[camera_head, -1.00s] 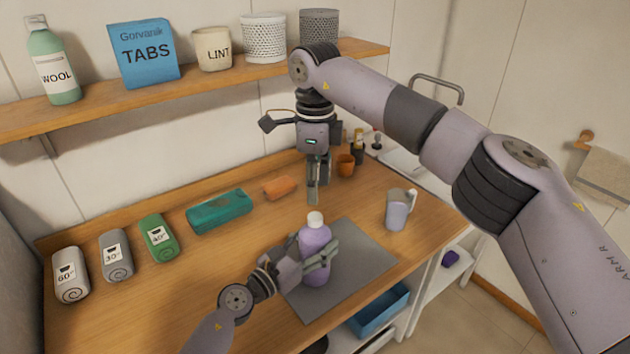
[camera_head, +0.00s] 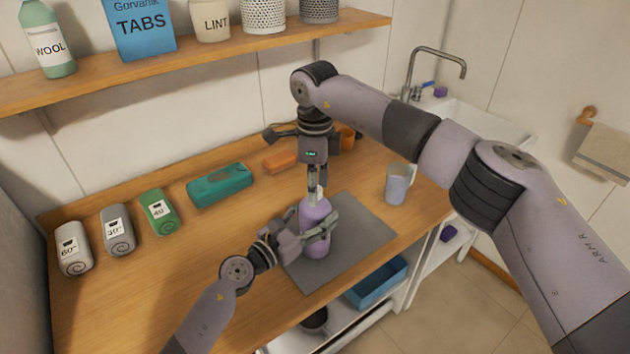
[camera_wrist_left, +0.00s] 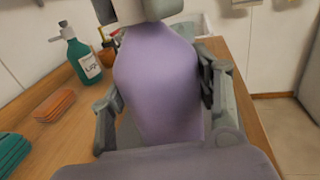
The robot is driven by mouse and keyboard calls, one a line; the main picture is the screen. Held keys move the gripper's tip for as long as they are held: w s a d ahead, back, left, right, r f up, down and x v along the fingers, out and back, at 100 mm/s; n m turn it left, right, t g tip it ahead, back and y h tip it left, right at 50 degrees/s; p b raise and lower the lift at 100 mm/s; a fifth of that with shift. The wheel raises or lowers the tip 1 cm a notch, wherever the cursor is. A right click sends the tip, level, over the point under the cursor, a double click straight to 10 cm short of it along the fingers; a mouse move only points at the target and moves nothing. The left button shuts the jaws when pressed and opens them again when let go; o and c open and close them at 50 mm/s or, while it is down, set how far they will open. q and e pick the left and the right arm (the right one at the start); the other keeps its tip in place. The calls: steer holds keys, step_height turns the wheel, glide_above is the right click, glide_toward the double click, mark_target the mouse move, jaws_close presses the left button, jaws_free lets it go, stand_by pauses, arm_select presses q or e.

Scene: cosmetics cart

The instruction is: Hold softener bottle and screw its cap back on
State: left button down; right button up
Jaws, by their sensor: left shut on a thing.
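The purple softener bottle (camera_head: 313,213) stands upright on the grey mat (camera_head: 365,240); it also fills the middle of the left wrist view (camera_wrist_left: 158,85). My left gripper (camera_head: 322,232) is shut on the bottle's body, one finger on each side. My right gripper (camera_head: 314,190) points straight down at the bottle's top, its fingertips at the cap. A little of the white cap (camera_head: 319,191) shows beside the fingers; the rest is hidden. I cannot tell whether the right fingers grip it. In the left wrist view, a grey finger part covers the bottle's top.
A green pump bottle (camera_wrist_left: 82,58) stands at the back. The worktop's left front is clear.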

steer(key=shift+c, duration=0.2)
jaws_close()
stand_by(0.3)
steer(key=m, duration=0.3)
steer(key=shift+m, duration=0.4)
steer(key=m, duration=0.5)
steer(key=shift+w, duration=0.1)
steer(key=shift+o, duration=1)
jaws_free()
step_height(320, 180, up, 12)
